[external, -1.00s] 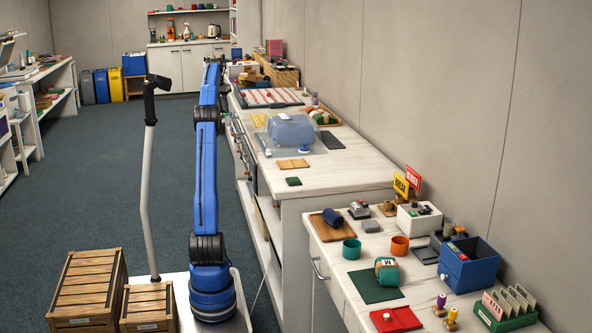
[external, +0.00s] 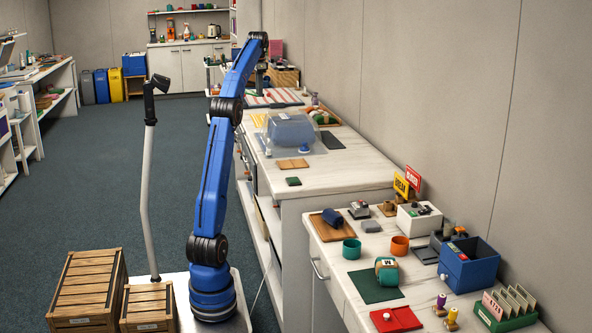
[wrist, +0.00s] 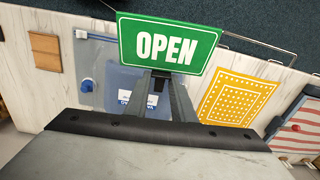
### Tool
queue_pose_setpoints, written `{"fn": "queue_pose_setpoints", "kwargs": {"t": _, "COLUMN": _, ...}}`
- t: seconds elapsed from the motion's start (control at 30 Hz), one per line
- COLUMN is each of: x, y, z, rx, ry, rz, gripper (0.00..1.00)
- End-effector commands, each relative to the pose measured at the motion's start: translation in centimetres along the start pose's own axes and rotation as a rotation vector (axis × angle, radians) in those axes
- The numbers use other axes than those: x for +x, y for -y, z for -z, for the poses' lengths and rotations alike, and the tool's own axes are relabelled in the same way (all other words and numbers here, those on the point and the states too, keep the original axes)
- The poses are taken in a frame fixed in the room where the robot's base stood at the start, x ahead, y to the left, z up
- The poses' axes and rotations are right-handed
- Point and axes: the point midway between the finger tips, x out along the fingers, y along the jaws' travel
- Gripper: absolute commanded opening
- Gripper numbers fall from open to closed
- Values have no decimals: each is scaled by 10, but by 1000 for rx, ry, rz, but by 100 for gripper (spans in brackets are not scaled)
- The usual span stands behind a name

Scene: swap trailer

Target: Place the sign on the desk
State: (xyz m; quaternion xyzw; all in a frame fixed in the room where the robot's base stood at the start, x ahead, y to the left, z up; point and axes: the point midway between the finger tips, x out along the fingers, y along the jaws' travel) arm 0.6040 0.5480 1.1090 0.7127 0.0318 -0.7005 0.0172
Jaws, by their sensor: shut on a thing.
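A green sign with a white border and the word OPEN (wrist: 168,43) is in my gripper (wrist: 163,78) in the wrist view. The two fingers are shut on its lower middle, with the lettering facing the camera. In the external view my gripper (external: 261,78) hangs from the raised arm above the far part of the long counter; the sign cannot be made out there. Below the sign in the wrist view is the pale marbled counter top (wrist: 82,22). I cannot tell which surface is the desk.
On the counter are a clear-and-blue container (external: 290,131), a striped cloth (external: 270,97) and a wooden board (external: 292,164). A yellow patterned sheet (wrist: 236,98) shows in the wrist view. The nearer cabinet holds a blue bin (external: 468,268), cups and yellow and red signs (external: 401,186).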

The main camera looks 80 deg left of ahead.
Motion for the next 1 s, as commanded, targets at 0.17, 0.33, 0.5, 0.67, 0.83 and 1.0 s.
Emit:
{"fn": "queue_pose_setpoints", "kwargs": {"t": 0.17, "x": 8, "y": -33, "z": 46, "rx": 153, "ry": 52, "rz": 9, "gripper": 0}}
{"fn": "queue_pose_setpoints", "kwargs": {"t": 0.33, "x": 19, "y": -62, "z": 89, "rx": 290, "ry": 105, "rz": 20, "gripper": 0}}
{"fn": "queue_pose_setpoints", "kwargs": {"t": 0.5, "x": 28, "y": -94, "z": 130, "rx": 425, "ry": 159, "rz": 37, "gripper": 0}}
{"fn": "queue_pose_setpoints", "kwargs": {"t": 0.67, "x": 35, "y": -127, "z": 166, "rx": 549, "ry": 211, "rz": 58, "gripper": 0}}
{"fn": "queue_pose_setpoints", "kwargs": {"t": 0.83, "x": 41, "y": -164, "z": 203, "rx": 679, "ry": 268, "rz": 83, "gripper": 0}}
{"fn": "queue_pose_setpoints", "kwargs": {"t": 1.0, "x": 46, "y": -204, "z": 237, "rx": 806, "ry": 325, "rz": 114, "gripper": 0}}
